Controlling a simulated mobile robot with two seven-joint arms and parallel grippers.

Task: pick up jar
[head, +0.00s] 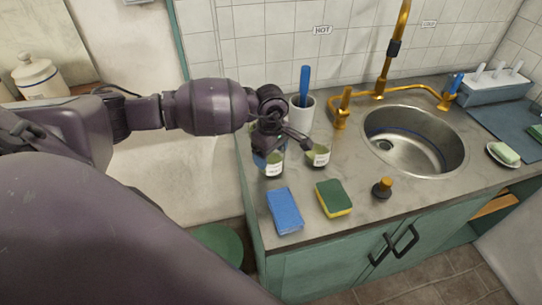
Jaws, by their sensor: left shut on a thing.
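Two small greenish glass jars with white labels are near the left end of the counter. The left jar (274,166) is just below my left gripper (285,143), which covers its top. The right jar (318,156) is beside it, close to the gripper's right fingertip. My left gripper points down and is shut on a jar; the fingers are small and dark, so I cannot tell clearly which one. Something blue (259,160) shows behind the left jar, partly hidden. My right gripper is out of view.
A blue sponge (285,211), a green-yellow sponge (333,198) and a dark stopper with an orange knob (382,187) lie in front. A white cup (300,115) with a blue-handled tool stands behind. The sink (414,139) and brass tap (393,50) are right.

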